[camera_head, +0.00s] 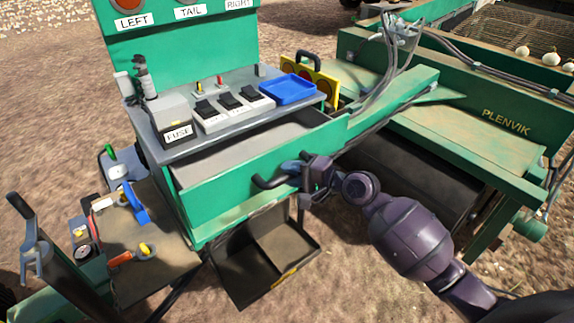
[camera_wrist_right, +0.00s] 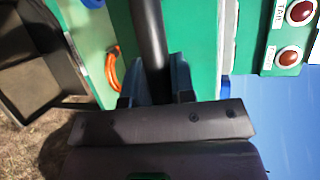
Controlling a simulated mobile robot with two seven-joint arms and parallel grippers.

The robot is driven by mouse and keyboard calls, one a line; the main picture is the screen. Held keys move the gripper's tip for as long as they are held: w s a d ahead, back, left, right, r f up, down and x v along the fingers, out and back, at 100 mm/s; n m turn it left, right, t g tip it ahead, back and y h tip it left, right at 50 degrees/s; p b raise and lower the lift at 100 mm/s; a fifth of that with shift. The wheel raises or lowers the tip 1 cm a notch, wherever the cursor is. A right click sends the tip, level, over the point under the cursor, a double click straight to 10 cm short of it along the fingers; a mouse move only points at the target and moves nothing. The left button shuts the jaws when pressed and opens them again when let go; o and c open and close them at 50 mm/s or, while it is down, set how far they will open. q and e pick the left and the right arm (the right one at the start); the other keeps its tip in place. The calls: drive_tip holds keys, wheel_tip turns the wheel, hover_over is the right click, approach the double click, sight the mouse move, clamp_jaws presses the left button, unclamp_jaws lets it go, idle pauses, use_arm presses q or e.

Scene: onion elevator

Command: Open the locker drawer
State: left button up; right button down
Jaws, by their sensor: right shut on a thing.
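The locker drawer (camera_head: 262,186) has a green front with a dark bar handle (camera_head: 262,182). It stands partly pulled out under the grey worktop, and a strip of its grey inside shows behind the front. My right gripper (camera_head: 304,172) is at the drawer front and shut on the handle. In the right wrist view, the dark handle bar (camera_wrist_right: 150,35) runs between the two bluish fingers of my right gripper (camera_wrist_right: 156,82). My left gripper is not in view.
The worktop holds a fuse box (camera_head: 178,132), switches (camera_head: 227,100) and a blue tray (camera_head: 288,90). A brown two-part tray (camera_head: 285,245) sits below the drawer. A tool-covered board (camera_head: 150,250) is at left. Green machine frames (camera_head: 480,145) stand at right.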

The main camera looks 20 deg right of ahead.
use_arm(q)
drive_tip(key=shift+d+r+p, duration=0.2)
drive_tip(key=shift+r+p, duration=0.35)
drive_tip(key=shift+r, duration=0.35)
use_arm(e)
drive_tip(key=s+d, duration=0.5)
drive_tip(key=s, duration=0.9)
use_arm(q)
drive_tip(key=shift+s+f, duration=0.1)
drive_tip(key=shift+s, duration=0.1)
use_arm(e)
drive_tip(key=c, duration=1)
unclamp_jaws()
drive_tip(key=shift+o, duration=0.2)
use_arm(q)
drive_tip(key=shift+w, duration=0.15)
use_arm(e)
drive_tip(key=shift+d, duration=0.1)
